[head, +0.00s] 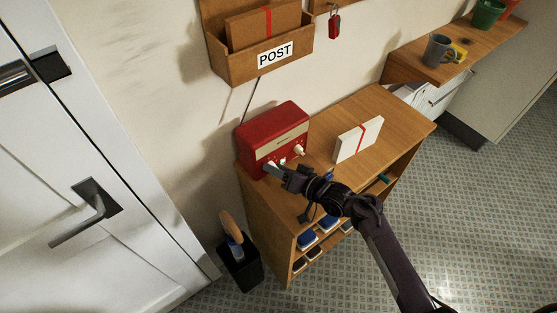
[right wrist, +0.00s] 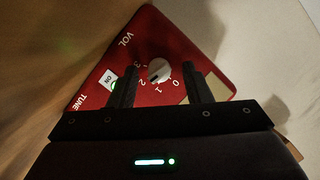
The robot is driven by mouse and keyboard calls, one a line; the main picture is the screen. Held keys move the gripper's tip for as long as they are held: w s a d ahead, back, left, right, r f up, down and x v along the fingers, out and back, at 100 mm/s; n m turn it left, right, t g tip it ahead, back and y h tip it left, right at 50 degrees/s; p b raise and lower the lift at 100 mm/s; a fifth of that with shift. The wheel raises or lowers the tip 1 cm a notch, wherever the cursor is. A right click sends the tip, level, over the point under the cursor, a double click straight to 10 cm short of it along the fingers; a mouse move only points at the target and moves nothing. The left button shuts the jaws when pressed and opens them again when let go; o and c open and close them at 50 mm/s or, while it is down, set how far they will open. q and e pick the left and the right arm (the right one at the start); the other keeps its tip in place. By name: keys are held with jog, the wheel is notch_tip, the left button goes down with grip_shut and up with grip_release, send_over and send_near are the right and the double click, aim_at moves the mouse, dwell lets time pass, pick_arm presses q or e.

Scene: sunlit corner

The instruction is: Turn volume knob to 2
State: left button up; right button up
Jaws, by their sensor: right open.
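A red radio (head: 273,140) stands at the left end of the wooden shelf unit. My right gripper (head: 276,169) is at its front face. In the right wrist view the white volume knob (right wrist: 158,71) sits on the red panel, beside the word VOL and the numbers 0 to 3. The two dark fingers of my right gripper (right wrist: 161,76) are open, one on each side of the knob, with gaps showing. I cannot tell whether they touch it or which number its pointer faces. My left gripper is not in view.
A white parcel with a red ribbon (head: 358,139) is on the shelf top (head: 385,115), right of the radio. A POST box (head: 232,65) hangs above. A black bin (head: 241,270) stands on the floor near the door.

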notch_tip(320, 180, up, 20)
jog(key=b, duration=0.1)
dwell(0.5)
jog(key=s+f+n+h, duration=0.2)
jog(key=f, duration=0.3)
jog(key=s+d+f+n+t+h+b, duration=0.1)
jog(key=s+f+n+h, duration=0.1)
jog(key=f, duration=0.4)
jog(key=s+d+f+n+t+h, duration=0.1)
jog(key=s+f+n, duration=0.1)
jog(key=f, duration=0.4)
jog(key=shift+s+d+n+h, duration=0.2)
jog(key=shift+s+n+h, duration=0.2)
jog(key=shift+n, duration=0.2)
jog(key=x, duration=0.7)
jog(key=shift+w+p, duration=0.3)
jog(key=shift+p, duration=0.05)
jog(key=c, duration=0.9)
jog(key=shift+c, duration=0.2)
